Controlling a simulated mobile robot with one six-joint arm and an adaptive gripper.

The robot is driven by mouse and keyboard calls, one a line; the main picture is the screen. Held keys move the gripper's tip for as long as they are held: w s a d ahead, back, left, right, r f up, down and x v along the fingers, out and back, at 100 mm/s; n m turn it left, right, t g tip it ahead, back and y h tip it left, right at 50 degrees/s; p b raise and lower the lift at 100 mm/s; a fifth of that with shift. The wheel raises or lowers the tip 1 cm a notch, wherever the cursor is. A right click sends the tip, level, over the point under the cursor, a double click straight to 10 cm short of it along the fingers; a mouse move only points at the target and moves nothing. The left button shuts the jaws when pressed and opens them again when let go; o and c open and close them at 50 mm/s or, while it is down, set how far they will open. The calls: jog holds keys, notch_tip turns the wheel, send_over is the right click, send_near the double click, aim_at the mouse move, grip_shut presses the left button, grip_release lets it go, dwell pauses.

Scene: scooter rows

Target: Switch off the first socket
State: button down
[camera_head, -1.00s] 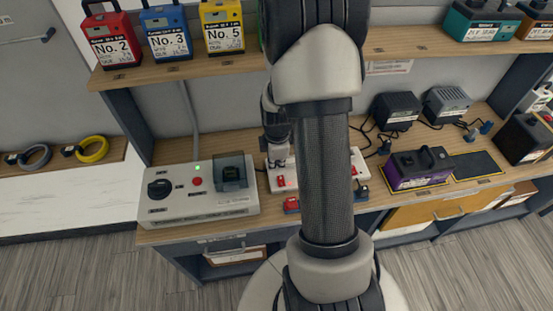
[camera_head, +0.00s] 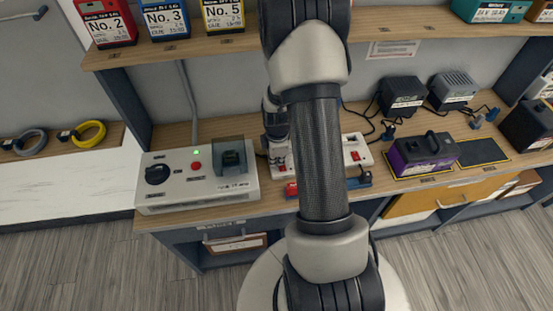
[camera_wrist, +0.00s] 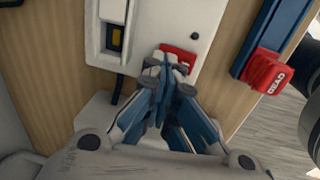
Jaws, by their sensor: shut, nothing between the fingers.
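A white power strip (camera_head: 352,140) lies on the bench, its middle hidden behind my arm. A red switch (camera_head: 355,155) shows at its right part. In the wrist view the strip (camera_wrist: 205,20) fills the upper middle, with a dark and yellow socket opening (camera_wrist: 115,38) at its left. A red rocker switch (camera_wrist: 180,58) sits beside that opening. My gripper (camera_wrist: 172,68) is shut and empty, its fingertips over the switch and partly hiding it. I cannot tell whether they touch it. In the head view my gripper is mostly hidden by my arm.
A red tag reading DEAD (camera_wrist: 267,72) sits on a blue piece beside the strip. A grey control box (camera_head: 195,180) stands left on the bench. A shelf (camera_head: 200,48) runs above.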

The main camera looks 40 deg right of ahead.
jog(key=shift+f, duration=0.1)
jog(key=shift+s+a, duration=0.1)
jog(key=shift+s, duration=0.05)
jog(key=shift+s+a, duration=0.4)
jog(key=shift+s, duration=0.2)
jog(key=shift+w+r, duration=0.1)
jog(key=shift+r, duration=0.1)
jog(key=shift+r+p, duration=0.3)
jog(key=shift+p, duration=0.15)
notch_tip(320, 180, up, 13)
jog(key=s+p, duration=0.1)
jog(key=p, duration=0.4)
jog(key=shift+s+a, duration=0.3)
jog(key=shift+a, duration=0.1)
